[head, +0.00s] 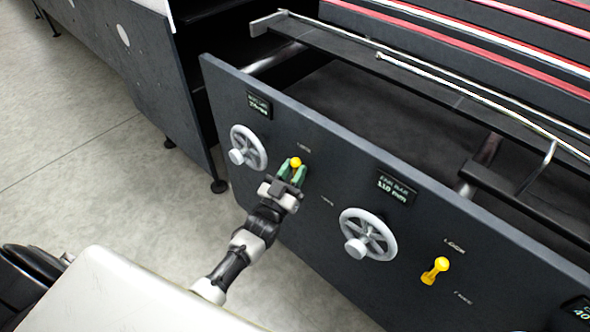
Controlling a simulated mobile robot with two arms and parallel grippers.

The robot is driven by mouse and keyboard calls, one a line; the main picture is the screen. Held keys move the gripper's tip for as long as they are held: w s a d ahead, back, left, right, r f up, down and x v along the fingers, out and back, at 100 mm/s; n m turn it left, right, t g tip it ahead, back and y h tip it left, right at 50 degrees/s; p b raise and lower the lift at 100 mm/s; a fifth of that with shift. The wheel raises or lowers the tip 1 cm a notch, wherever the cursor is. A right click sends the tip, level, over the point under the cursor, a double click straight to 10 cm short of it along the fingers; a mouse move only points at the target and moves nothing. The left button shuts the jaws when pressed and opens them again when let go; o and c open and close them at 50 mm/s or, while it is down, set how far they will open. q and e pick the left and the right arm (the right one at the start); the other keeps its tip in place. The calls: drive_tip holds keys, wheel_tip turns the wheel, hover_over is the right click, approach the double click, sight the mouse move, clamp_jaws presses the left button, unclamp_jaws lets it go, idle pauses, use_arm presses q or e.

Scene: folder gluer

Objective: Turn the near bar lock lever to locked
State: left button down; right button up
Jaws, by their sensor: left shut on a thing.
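A yellow lock lever (295,162) is on the dark side panel, right of the left handwheel. My left gripper (293,172) is shut on it, with green fingertips on either side of the yellow knob. The fingers hide most of the lever, so I cannot tell its exact angle. A small label (304,147) sits just above it and another (327,201) lies lower right. A second yellow lever (435,270) stands free farther right, its knob tilted up and right, between LOCK and FREE labels. My right gripper is not in view.
Two grey handwheels, left (248,148) and middle (367,233), stick out of the panel (320,240). Small displays (258,103) and (397,187) sit above them. Behind the panel are rails and red-edged belts (470,50). Grey floor (90,190) is clear at left.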

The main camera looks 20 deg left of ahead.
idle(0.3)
use_arm(q)
drive_tip(key=c, duration=0.9)
unclamp_jaws()
drive_tip(key=shift+o, duration=0.2)
drive_tip(key=v, duration=1.1)
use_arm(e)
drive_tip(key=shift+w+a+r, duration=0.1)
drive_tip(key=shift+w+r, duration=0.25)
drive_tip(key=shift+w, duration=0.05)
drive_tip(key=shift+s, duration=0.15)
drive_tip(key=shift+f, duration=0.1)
